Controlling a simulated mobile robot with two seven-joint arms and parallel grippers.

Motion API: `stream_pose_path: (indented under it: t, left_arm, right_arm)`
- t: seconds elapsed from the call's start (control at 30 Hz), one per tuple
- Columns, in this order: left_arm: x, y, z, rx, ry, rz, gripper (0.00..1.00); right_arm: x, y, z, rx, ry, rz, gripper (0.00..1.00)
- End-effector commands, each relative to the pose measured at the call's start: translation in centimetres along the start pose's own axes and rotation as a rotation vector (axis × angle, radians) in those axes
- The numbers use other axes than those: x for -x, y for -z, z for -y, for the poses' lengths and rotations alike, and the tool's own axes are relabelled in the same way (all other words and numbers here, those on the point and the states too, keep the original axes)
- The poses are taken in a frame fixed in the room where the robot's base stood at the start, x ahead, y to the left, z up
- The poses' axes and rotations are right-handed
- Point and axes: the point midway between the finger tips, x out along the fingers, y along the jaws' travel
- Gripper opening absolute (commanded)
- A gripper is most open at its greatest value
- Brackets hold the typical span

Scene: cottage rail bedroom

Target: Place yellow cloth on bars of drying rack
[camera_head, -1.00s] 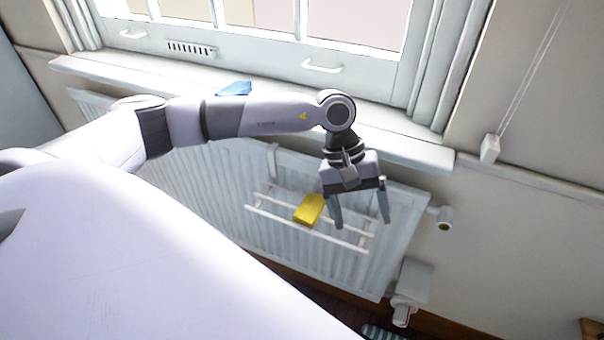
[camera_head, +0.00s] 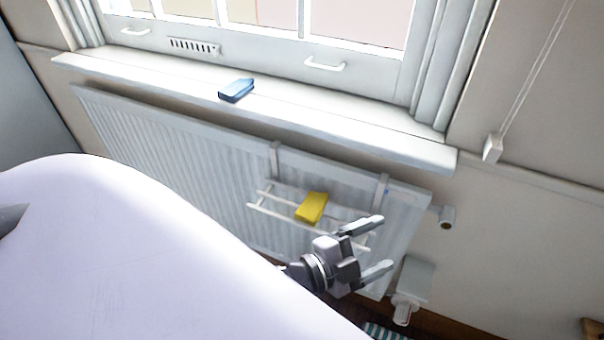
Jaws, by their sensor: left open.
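The yellow cloth (camera_head: 311,207) is a small folded block. It lies across the bars of the white drying rack (camera_head: 272,213), which hangs by hooks on the front of the radiator. My left gripper (camera_head: 380,247) is in front of the rack's right end, below and to the right of the cloth. Its two fingers are spread and point right, with nothing between them. It is apart from the cloth and hides part of the rack's right end. My right gripper is not in view.
A blue folded cloth (camera_head: 236,90) lies on the white windowsill (camera_head: 340,124) above the radiator (camera_head: 170,150). A valve (camera_head: 446,217) sticks out at the radiator's right side. A blind cord with a white box (camera_head: 492,148) hangs on the right wall. A striped item (camera_head: 384,332) is on the floor.

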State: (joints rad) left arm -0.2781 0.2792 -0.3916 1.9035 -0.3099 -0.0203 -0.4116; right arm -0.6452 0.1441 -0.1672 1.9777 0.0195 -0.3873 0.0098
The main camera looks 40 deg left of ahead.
Motion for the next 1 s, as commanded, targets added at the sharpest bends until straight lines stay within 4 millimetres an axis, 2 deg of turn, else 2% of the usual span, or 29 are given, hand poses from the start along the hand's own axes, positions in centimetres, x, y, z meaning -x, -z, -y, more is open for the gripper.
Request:
stream_pose_path:
  t: [0.03, 0.1, 0.2, 0.3, 0.4, 0.77, 0.87, 1.0]
  left_arm:
    - [1.9, -2.4, -1.6, 0.173, -0.024, 0.116, 0.82]
    - [4.5, -5.1, -3.4, 0.389, -0.043, 0.261, 0.82]
    - [8.2, -8.0, -6.0, 0.641, -0.053, 0.438, 0.82]
    - [10.9, -9.6, -7.8, 0.811, -0.051, 0.559, 0.82]
    - [12.6, -10.3, -8.8, 0.903, -0.047, 0.626, 0.82]
    - [13.0, -10.4, -9.0, 0.932, -0.045, 0.646, 0.82]
    - [13.1, -10.0, -8.4, 0.930, -0.045, 0.646, 0.82]
    - [13.3, -8.7, -6.8, 0.925, -0.044, 0.646, 0.82]
  right_arm:
    - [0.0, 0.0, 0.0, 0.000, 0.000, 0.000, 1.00]
    - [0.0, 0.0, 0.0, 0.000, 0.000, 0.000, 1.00]
    - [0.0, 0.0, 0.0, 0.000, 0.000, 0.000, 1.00]
    - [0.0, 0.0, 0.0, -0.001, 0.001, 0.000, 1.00]
    - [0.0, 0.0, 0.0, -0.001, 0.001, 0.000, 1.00]
    - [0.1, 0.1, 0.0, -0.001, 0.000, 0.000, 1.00]
    - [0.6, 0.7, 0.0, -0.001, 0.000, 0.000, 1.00]
    - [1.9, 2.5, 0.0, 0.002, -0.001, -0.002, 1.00]
